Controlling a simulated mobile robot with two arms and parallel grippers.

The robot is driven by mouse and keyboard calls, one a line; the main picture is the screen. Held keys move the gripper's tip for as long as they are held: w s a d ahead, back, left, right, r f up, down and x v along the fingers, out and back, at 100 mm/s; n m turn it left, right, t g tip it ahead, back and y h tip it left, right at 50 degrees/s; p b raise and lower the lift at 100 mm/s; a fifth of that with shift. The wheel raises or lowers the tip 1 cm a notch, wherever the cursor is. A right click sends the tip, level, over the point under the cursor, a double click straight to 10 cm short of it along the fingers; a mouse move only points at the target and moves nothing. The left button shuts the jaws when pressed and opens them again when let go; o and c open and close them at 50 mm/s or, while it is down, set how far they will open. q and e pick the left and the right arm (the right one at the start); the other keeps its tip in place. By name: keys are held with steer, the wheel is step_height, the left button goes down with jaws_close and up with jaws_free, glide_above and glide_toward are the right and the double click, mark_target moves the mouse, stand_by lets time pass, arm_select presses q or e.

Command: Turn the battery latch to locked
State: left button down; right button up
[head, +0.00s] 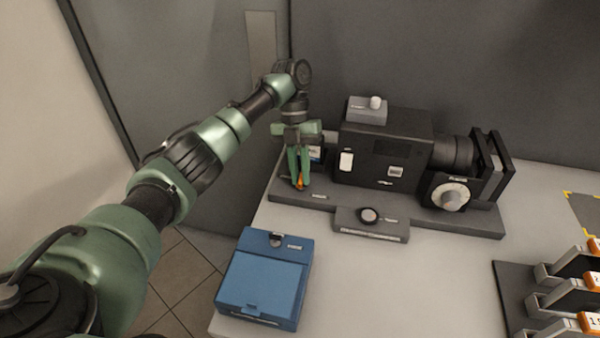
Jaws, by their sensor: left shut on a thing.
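A black camera (385,158) sits on a dark grey base plate (465,224) on the table, its lens toward the right. My left gripper (301,184) comes down at the left end of the plate, beside the camera's battery (316,153). The gripper is shut on a small orange piece, which I take for the battery latch (300,184). The fingers hide most of the latch, so I cannot tell its angle. My right gripper is not in view.
A grey control block (371,224) with a round knob stands in front of the plate. A blue case (264,278) lies at the table's front left. A dark rack (535,300) with orange-tagged items is at right. Between them the table is clear.

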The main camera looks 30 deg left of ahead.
arm_select(q)
steer(key=c, duration=1.4)
jaws_free()
steer(key=shift+c, duration=0.2)
steer(key=p+v, duration=0.1)
steer(key=v, duration=0.6)
steer(key=shift+w+r, duration=0.2)
steer(key=shift+r, duration=0.15)
